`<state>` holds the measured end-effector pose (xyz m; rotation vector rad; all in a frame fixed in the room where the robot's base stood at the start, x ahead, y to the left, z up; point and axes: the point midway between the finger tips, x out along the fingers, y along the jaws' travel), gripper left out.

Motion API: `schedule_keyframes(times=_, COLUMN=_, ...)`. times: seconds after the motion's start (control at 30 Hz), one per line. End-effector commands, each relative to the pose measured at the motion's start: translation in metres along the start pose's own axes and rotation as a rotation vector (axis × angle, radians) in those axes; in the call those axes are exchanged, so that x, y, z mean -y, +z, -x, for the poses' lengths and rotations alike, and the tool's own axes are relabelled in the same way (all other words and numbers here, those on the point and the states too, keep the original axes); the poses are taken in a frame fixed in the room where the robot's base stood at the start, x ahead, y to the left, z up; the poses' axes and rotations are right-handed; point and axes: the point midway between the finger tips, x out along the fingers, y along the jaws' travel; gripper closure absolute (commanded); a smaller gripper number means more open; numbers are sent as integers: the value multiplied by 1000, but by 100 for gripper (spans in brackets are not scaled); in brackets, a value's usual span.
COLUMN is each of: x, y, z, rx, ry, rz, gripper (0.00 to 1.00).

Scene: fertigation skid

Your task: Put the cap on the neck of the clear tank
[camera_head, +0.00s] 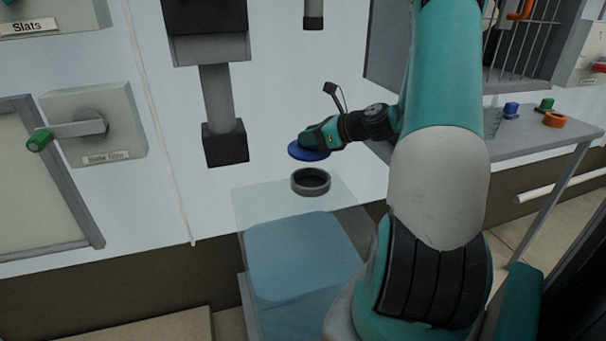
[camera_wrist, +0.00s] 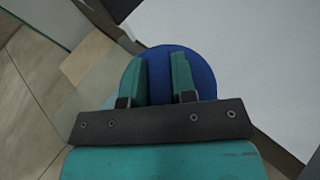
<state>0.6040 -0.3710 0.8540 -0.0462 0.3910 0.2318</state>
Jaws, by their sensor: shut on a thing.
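The cap is a flat blue disc (camera_head: 308,151) held in my gripper (camera_head: 303,143). In the wrist view the blue cap (camera_wrist: 203,75) shows between and around the two green fingers of my gripper (camera_wrist: 160,75), which is shut on it. The clear tank (camera_head: 345,208) stands against the white wall with blue liquid inside. Its neck (camera_head: 311,182) is a dark grey ring on top, open and uncovered. In the head view the cap appears just above the neck and apart from it. How far they are apart in depth is hard to tell.
A grey pipe with a black end (camera_head: 224,145) hangs on the wall left of the neck. A box with a green-tipped lever (camera_head: 92,125) is farther left. At right, a grey table (camera_head: 530,143) bears blue, green and orange parts (camera_head: 555,119).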

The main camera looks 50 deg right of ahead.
Motion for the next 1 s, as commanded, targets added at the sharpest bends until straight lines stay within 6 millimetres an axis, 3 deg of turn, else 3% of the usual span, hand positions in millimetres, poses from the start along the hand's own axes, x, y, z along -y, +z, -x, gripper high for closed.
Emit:
schedule_keyframes(times=0.1, x=1, y=-26, z=-10, rx=0, ry=-1, rz=-5, gripper=100)
schedule_keyframes(times=0.53, x=0, y=-72, z=-30, rx=1, ry=-1, rz=-3, gripper=100)
schedule_keyframes(times=0.93, x=-1, y=-77, z=-33, rx=1, ry=1, rz=0, gripper=100)
schedule_keyframes(times=0.97, x=-1, y=-77, z=-33, rx=1, ry=1, rz=0, gripper=70)
schedule_keyframes(times=1.0, x=-1, y=-76, z=-33, rx=1, ry=1, rz=0, gripper=61)
